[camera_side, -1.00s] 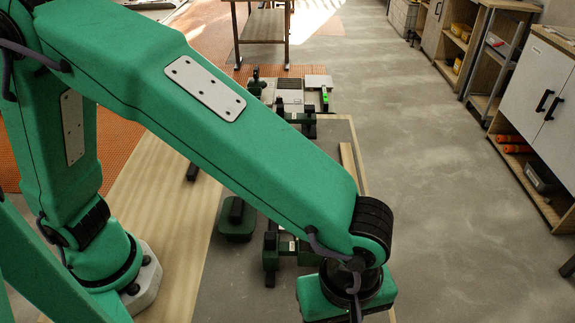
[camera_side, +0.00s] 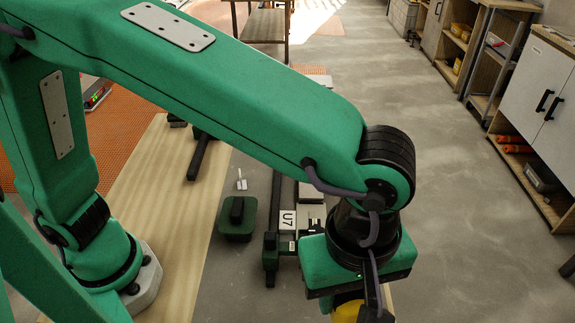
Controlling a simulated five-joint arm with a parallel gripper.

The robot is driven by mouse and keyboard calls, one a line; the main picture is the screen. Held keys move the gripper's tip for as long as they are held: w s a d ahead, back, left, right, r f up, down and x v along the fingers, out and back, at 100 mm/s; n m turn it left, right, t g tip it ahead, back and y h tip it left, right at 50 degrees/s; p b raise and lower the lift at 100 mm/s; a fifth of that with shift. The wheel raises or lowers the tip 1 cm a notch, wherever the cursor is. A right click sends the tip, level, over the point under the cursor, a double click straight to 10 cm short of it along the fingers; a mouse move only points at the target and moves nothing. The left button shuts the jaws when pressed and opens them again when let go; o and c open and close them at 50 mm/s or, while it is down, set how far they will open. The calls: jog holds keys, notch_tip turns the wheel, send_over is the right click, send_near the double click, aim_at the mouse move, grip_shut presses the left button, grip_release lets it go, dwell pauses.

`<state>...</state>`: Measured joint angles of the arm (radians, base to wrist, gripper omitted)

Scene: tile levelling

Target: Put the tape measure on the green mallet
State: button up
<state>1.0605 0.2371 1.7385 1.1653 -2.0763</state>
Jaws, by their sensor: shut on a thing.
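My gripper (camera_side: 362,308) points down at the bottom right of the side view, and its fingertips run off the lower edge. It is shut on a yellow thing, likely the tape measure (camera_side: 346,311), which is only partly in frame. What looks like the green mallet (camera_side: 196,160) lies on the wooden board, up and left of my gripper and well apart from it. Its long black handle shows; its dark green head is mostly hidden behind my arm.
A green pad with a black handle (camera_side: 237,228) lies on the grey surface, beside a small pale upright piece (camera_side: 241,181). A dark green and black frame marked U7 (camera_side: 271,252) stands just left of my gripper. The pale wooden board (camera_side: 165,210) has bare room.

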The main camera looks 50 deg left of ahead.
jog(key=w+a+r+n, duration=0.1)
jog(key=w+a+n, duration=0.3)
jog(key=w+a, duration=0.6)
jog(key=w+a+n, duration=0.4)
jog(key=w+a, duration=0.3)
jog(key=a, duration=0.6)
jog(key=n, duration=0.7)
send_over(200, 146)
notch_tip(200, 146, down, 12)
jog(key=shift+a+r, duration=0.1)
jog(key=shift+r, duration=0.05)
jog(key=shift+f, duration=2)
jog(key=shift+f, duration=0.15)
